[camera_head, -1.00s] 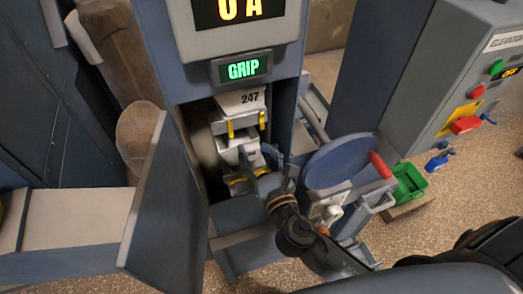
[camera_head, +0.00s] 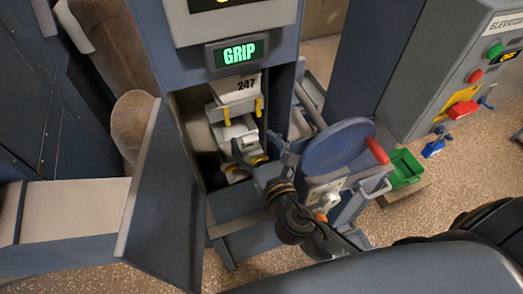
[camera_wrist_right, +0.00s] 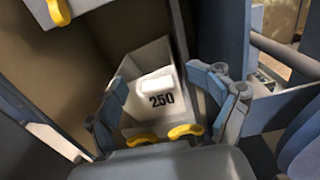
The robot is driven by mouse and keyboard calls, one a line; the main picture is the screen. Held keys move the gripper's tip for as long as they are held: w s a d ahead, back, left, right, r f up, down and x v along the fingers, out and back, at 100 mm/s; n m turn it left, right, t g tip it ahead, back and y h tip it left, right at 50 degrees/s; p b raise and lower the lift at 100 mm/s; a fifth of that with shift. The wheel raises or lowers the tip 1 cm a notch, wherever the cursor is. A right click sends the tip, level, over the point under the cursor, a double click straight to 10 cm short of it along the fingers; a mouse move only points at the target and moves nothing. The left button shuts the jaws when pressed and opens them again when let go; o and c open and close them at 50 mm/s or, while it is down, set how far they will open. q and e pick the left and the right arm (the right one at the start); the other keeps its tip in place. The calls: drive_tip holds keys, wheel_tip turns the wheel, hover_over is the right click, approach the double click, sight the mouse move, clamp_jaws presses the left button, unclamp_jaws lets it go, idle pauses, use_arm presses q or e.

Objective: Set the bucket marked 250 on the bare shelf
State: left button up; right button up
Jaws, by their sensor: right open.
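The bucket marked 250 (camera_wrist_right: 160,88) is a pale bucket with two yellow clips, inside the elevator's open housing. It also shows in the head view (camera_head: 236,132), below the bucket marked 247 (camera_head: 237,88), partly hidden by my gripper. My right gripper (camera_head: 246,158) reaches into the opening from the right. In the right wrist view its open fingers (camera_wrist_right: 168,105) stand on either side of the 250 bucket; I cannot tell whether they touch it. A flat, empty pale-topped ledge (camera_head: 75,206) is at the left; I cannot tell whether it is the bare shelf. My left gripper is not in view.
The housing door (camera_head: 165,195) stands open at the left of the opening. A blue round wheel (camera_head: 338,148) with a red handle is close to my right arm. A green bin (camera_head: 405,167) and a control panel (camera_head: 465,80) are at the right.

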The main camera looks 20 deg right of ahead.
drive_tip(key=s, duration=1.2)
drive_tip(key=s+d+f+m+g, duration=0.25)
drive_tip(key=f+m, duration=0.25)
drive_tip(key=f, duration=0.8)
drive_tip(key=s+d+f+m+g+h, duration=0.1)
drive_tip(key=d+f+m+g, duration=0.3)
drive_tip(key=f, duration=0.9)
drive_tip(key=s+d+f+m+g, duration=0.15)
drive_tip(key=f+m+g, duration=0.35)
drive_tip(key=f, duration=0.8)
drive_tip(key=s+d+f+m+g, duration=0.1)
drive_tip(key=s+f+m+g, duration=0.1)
drive_tip(key=s+f+m, duration=0.6)
drive_tip(key=s+d+f+m+g+b, duration=0.1)
drive_tip(key=s+f+m+g, duration=0.2)
drive_tip(key=s+f+m, duration=0.6)
drive_tip(key=s+m, duration=0.3)
drive_tip(key=s, duration=0.1)
drive_tip(key=shift+s+d, duration=0.15)
drive_tip(key=shift+s, duration=0.2)
drive_tip(key=shift+f+g, duration=0.1)
drive_tip(key=shift+g, duration=0.15)
drive_tip(key=c, duration=0.6)
